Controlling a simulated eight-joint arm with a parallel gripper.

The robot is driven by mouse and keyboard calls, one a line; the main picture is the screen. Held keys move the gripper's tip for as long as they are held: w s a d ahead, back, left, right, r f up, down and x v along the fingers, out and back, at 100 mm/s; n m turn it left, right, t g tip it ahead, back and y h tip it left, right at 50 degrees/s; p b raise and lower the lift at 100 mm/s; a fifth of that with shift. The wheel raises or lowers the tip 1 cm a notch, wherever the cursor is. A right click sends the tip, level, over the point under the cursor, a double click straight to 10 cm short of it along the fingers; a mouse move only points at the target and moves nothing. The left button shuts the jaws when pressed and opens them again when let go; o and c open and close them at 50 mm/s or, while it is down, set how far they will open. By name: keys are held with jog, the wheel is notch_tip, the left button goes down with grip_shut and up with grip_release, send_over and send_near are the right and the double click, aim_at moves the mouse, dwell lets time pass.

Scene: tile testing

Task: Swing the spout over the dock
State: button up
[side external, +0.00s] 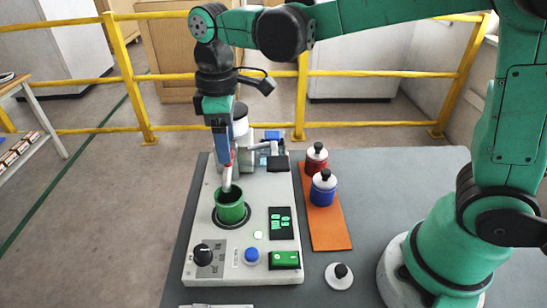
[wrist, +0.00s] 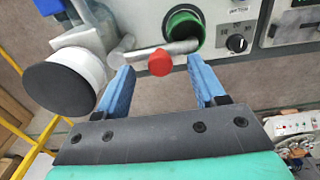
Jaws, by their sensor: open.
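The grey spout (wrist: 181,47) is a short pipe with a red knob (wrist: 160,62) on it. In the wrist view its free end reaches the green cup (wrist: 186,22). In the side view the spout (side external: 227,184) points down toward the green cup (side external: 231,213), which sits in a dark round ring, apparently the dock (side external: 216,222), on the machine. My gripper (side external: 224,160) points down above the spout. In the wrist view my blue fingers are open (wrist: 160,72), with the red knob between their tips; I cannot tell whether they touch it.
The machine's panel has a black knob (side external: 203,255), a blue button (side external: 251,254) and a green switch (side external: 284,260). Red (side external: 316,160) and blue (side external: 323,188) lidded pots stand on an orange mat (side external: 328,233) to the right. A white canister (wrist: 92,66) stands left of my fingers.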

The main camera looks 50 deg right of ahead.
aim_at(232, 150)
jog(key=shift+r, duration=2.45)
jog(key=shift+s+d, duration=0.2)
jog(key=shift+d, duration=0.1)
jog(key=s+d+f+m+t, duration=0.5)
jog(key=s+d+m+t, duration=0.2)
jog(key=d+m, duration=0.1)
jog(key=shift+m, duration=0.5)
